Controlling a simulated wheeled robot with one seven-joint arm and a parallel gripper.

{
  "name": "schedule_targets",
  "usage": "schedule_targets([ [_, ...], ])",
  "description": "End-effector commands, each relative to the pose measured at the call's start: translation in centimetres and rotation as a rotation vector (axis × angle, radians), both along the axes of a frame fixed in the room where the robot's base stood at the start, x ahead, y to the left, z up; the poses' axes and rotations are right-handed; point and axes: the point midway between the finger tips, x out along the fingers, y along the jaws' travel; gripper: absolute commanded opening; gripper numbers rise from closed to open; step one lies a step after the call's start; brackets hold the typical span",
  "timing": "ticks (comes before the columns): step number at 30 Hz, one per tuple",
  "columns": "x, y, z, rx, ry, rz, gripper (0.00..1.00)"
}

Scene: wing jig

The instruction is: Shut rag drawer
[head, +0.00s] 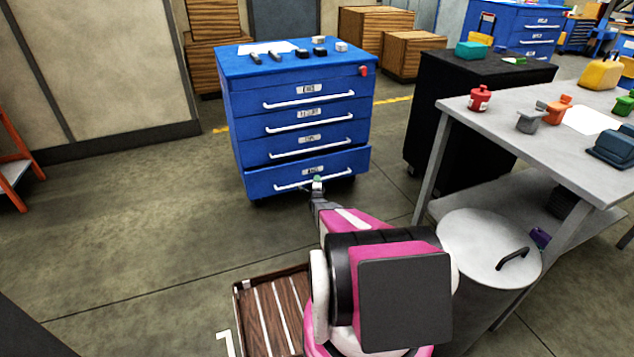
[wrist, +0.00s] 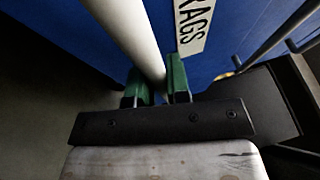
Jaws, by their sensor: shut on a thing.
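The rag drawer (head: 290,177) is the lowest drawer of the blue cabinet (head: 238,120). It stands out slightly from the drawers above it, so it is a little open. Its label (wrist: 193,22) reads RAGS in the wrist view. Its white bar handle (wrist: 125,32) runs between the green fingertips of my gripper (wrist: 160,88).
A grey bin (head: 470,245) with a lid and a grey workbench (head: 460,112) stand to the right. A black cabinet (head: 430,90) is right of the blue one.

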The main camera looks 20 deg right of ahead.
Motion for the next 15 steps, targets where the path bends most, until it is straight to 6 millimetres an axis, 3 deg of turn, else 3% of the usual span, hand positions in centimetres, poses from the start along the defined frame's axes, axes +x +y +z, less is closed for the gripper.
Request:
schedule_targets([
  [9,4.5,0.2,-0.2,0.001,0.0,0.0,0.0],
  [15,4.7,0.2,-0.1,0.0,0.001,0.001,0.0],
])
